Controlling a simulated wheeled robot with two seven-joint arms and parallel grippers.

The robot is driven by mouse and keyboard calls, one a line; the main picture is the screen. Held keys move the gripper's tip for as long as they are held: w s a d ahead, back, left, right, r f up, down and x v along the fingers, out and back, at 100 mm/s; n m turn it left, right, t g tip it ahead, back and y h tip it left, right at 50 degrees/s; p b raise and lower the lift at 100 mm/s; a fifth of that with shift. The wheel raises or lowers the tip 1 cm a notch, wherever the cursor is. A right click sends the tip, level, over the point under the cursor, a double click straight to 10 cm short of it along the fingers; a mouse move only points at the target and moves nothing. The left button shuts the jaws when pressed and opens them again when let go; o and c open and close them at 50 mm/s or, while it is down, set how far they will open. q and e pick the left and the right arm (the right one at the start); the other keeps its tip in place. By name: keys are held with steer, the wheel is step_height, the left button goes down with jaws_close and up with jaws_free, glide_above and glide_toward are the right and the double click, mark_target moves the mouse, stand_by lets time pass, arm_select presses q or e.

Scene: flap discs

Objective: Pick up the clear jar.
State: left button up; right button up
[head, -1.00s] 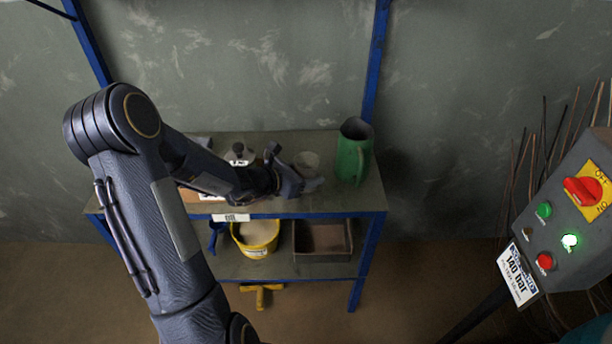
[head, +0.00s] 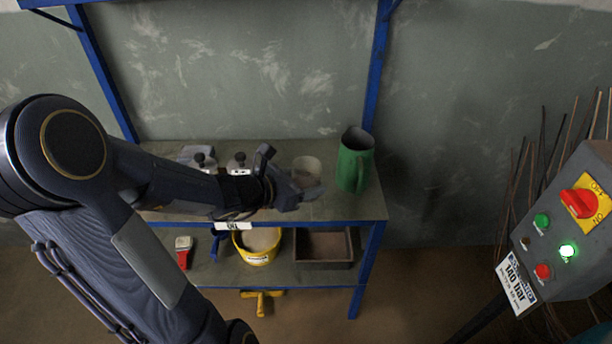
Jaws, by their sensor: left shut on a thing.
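The clear jar (head: 308,166) is a small see-through vessel on the right half of the blue-framed shelf's top board (head: 335,207), just left of a green jug. My left gripper (head: 296,175) reaches it from the left and is shut on it. One finger hides the jar's lower part, so I cannot tell whether its base touches the board. My right gripper is not in view.
The green jug (head: 355,162) stands close to the jar's right. Grey items with black knobs (head: 239,162) stand behind my forearm. A control box (head: 568,225) is at right.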

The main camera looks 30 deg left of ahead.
arm_select(q)
steer(key=shift+s+d+r+p, duration=0.1)
steer(key=shift+s+d+r, duration=0.3)
steer(key=shift+s, duration=0.4)
steer(key=shift+s+d+r+p, duration=0.15)
steer(key=shift+s+d+r, duration=0.25)
steer(key=shift+s, duration=0.4)
steer(key=shift+s+d+r+p, duration=0.1)
steer(key=shift+s+d+r, duration=0.3)
steer(key=shift+s, duration=0.4)
